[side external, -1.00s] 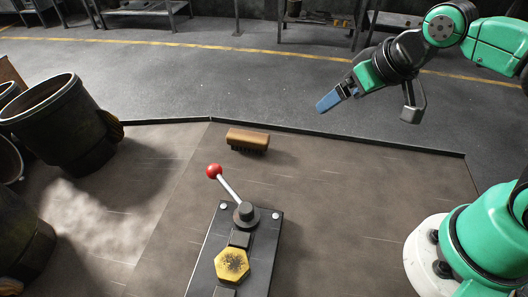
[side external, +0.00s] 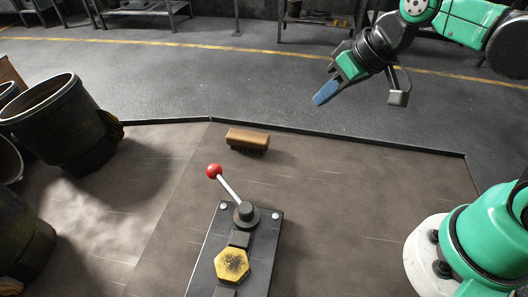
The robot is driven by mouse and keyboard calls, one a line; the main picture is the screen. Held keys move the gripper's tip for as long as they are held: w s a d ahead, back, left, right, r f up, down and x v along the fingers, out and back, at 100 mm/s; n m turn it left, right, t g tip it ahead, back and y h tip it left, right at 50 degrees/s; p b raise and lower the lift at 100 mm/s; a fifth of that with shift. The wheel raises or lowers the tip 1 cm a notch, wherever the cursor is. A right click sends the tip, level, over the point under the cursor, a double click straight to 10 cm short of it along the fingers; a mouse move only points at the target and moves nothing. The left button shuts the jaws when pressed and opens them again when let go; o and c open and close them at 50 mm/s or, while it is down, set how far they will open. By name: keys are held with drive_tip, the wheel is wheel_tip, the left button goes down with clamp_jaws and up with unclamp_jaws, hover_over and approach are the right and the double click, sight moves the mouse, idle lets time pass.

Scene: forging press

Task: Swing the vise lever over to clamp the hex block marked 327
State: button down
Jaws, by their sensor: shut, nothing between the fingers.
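The vise (side external: 263,243) is a dark plate at the bottom centre with a round pivot and jaws. Its lever (side external: 229,190) is a pale rod with a red ball (side external: 214,171), angled up and to the left from the pivot. A yellow hex block (side external: 231,264) with dark specks sits between the vise jaws; I cannot read any number on it. My gripper (side external: 325,94), with blue fingertips, is shut and empty. It is in the air at the upper right, well apart from the lever.
A wooden brush (side external: 247,139) lies on the worktop behind the lever. Large dark pots (side external: 60,122) stand along the left side. A raised edge (side external: 330,136) bounds the worktop at the back.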

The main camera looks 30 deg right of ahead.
sight(231, 195)
drive_tip(key=w+a+n+g+y, duration=0.2)
drive_tip(key=w+a+y, duration=0.1)
drive_tip(key=a, duration=0.3)
drive_tip(key=shift+f, duration=0.15)
drive_tip(key=x, duration=1)
drive_tip(key=shift+s+a, duration=0.15)
drive_tip(key=shift+a, duration=0.05)
drive_tip(key=shift+s+a+f, duration=0.1)
drive_tip(key=shift+s+a, duration=0.05)
drive_tip(key=shift+a, duration=0.45)
drive_tip(key=shift+s+a+f, duration=0.1)
drive_tip(key=shift+a, duration=0.55)
drive_tip(key=shift+s+a+f, duration=0.1)
drive_tip(key=shift+s+a, duration=0.05)
drive_tip(key=shift+a, duration=0.5)
drive_tip(key=shift+a+y, duration=0.15)
drive_tip(key=shift+y, duration=0.15)
